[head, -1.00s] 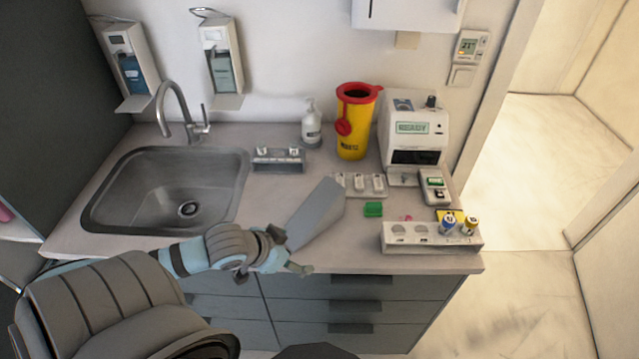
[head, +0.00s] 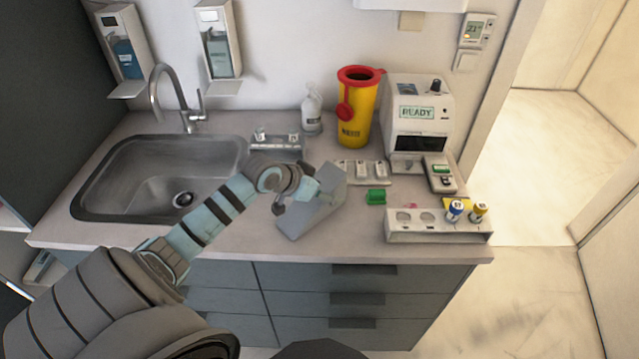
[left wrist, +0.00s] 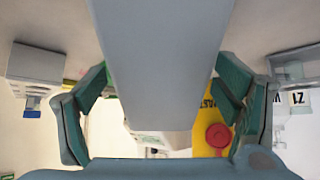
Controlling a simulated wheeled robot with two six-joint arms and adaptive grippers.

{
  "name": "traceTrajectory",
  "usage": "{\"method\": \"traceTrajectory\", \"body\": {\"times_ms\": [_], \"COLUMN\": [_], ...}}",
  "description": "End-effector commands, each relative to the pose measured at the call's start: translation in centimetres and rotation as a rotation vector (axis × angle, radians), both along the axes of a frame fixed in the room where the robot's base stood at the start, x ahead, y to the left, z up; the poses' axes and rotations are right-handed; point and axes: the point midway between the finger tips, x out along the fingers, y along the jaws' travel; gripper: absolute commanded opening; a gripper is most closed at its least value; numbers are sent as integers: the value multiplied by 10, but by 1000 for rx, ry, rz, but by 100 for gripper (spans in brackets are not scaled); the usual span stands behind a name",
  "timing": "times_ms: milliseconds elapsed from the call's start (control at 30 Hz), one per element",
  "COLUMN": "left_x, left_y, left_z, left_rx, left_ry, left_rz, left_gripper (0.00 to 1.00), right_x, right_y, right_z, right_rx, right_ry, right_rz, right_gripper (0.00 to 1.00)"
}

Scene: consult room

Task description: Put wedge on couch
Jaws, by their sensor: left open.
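The grey wedge (head: 322,208) is at the front middle of the counter, right of the sink. It is tilted in the head view, and I cannot tell whether it touches the counter. My left gripper (head: 296,190) is at its left side, open. In the left wrist view the wedge (left wrist: 160,65) fills the middle as a broad grey face, between the two green fingers of my left gripper (left wrist: 162,95). Whether the fingers touch it is unclear. The couch is not in view. My right gripper is not in view.
The sink (head: 100,190) is left of the wedge. The counter's front edge (head: 330,258) is close.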

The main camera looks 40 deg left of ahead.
Motion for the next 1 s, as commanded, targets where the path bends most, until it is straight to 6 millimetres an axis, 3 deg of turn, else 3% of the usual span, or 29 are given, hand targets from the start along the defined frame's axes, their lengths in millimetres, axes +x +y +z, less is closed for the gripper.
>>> {"method": "traceTrajectory", "body": {"times_ms": [100,333,700,1000], "left_x": [15,17,17,18], "left_y": [-2,-1,-1,-1], "left_z": [-16,-18,-18,-12], "left_rx": [-3,2,2,3], "left_ry": [0,1,0,-1], "left_rz": [3,1,2,1], "left_gripper": [83,83,26,24], "right_x": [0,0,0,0], "right_y": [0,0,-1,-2], "right_z": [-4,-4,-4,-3], "right_rx": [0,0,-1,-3], "right_ry": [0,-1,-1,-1], "right_rz": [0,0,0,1], "right_gripper": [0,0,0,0]}}
